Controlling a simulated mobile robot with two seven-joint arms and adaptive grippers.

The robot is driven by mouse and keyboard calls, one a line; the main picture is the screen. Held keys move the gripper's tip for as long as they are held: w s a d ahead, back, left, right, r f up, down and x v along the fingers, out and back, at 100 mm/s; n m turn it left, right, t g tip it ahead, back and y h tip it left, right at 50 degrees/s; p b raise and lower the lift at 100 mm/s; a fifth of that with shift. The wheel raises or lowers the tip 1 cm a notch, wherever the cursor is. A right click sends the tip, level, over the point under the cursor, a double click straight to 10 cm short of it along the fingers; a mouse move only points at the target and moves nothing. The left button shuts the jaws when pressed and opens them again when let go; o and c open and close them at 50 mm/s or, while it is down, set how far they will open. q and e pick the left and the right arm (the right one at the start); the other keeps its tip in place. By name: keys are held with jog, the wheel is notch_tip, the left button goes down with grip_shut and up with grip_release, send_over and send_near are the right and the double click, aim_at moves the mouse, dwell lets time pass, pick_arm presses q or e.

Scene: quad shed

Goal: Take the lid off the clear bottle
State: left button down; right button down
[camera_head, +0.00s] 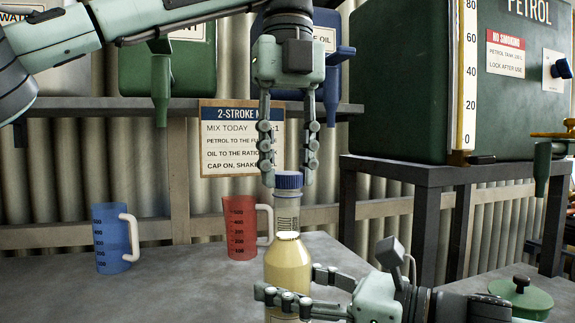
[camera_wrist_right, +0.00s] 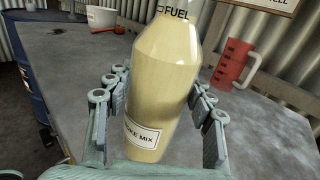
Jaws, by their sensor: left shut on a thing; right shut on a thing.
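The clear bottle (camera_head: 288,250) stands upright on the grey table and holds a pale yellow liquid. Its blue lid (camera_head: 289,180) is on the bottle's neck. My left gripper (camera_head: 288,178) points down from above, with its fingertips on either side of the lid, shut on it. My right gripper (camera_head: 290,292) comes in from the right and is shut on the bottle's lower body. In the right wrist view the bottle (camera_wrist_right: 165,80) stands between both fingers of my right gripper (camera_wrist_right: 158,112). The lid is out of the right wrist view.
A blue measuring jug (camera_head: 112,240) and a red measuring jug (camera_head: 241,230) stand on the table to the left. A green tank (camera_head: 415,90) stands on a dark stand at right. A green lidded pot (camera_head: 520,295) is at lower right. A notice board (camera_head: 242,150) hangs behind.

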aim_at(287, 173)
pick_arm(q)
jog(key=shift+r, duration=0.9)
jog(key=shift+r, duration=2.05)
pick_arm(e)
jog(key=c, duration=0.5)
grip_release()
jog(key=shift+d, duration=0.1)
jog(key=v, duration=1.2)
jog(key=shift+r, duration=0.1)
